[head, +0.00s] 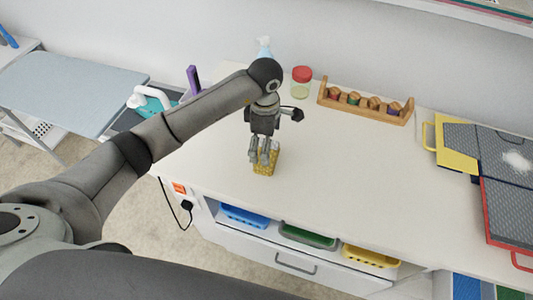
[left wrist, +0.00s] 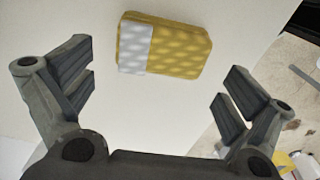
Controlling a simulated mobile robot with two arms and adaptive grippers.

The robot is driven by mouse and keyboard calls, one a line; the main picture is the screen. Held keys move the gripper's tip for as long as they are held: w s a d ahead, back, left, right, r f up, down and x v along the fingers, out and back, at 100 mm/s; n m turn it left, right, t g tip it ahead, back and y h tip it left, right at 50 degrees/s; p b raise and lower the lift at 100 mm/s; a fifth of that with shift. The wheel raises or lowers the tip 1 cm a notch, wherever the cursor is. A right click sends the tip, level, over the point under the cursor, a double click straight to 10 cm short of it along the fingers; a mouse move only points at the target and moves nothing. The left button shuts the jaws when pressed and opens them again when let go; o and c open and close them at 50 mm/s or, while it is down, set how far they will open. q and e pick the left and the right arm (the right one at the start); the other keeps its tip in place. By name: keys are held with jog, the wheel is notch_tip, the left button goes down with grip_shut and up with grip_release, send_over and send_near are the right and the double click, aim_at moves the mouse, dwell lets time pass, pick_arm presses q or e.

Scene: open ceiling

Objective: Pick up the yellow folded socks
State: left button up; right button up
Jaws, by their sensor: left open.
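The yellow folded socks (head: 266,161) lie on the white countertop near its front edge. In the left wrist view the socks (left wrist: 180,48) show as a yellow textured block with a white patch on the left part. My left gripper (head: 264,155) points down over the socks in the head view and partly hides them. In the left wrist view its fingers (left wrist: 158,85) are wide apart with nothing between them, and the socks appear beyond the fingertips, near the top of the picture. My right gripper is not in view.
A wooden rack (head: 366,105) with small items and a red-lidded jar (head: 301,82) stand along the wall. Dark textured boards (head: 470,150) lie at the right. Trays (head: 308,236) sit below the counter edge. The counter right of the socks is clear.

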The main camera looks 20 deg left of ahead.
pick_arm(q)
jog(key=shift+s+f+p, duration=0.1)
jog(key=shift+f+p, duration=0.35)
jog(key=shift+f, duration=0.05)
notch_tip(320, 180, down, 4)
jog(key=shift+f+p, duration=0.1)
jog(key=shift+p, duration=0.95)
jog(key=shift+f, duration=0.15)
jog(key=c, duration=0.7)
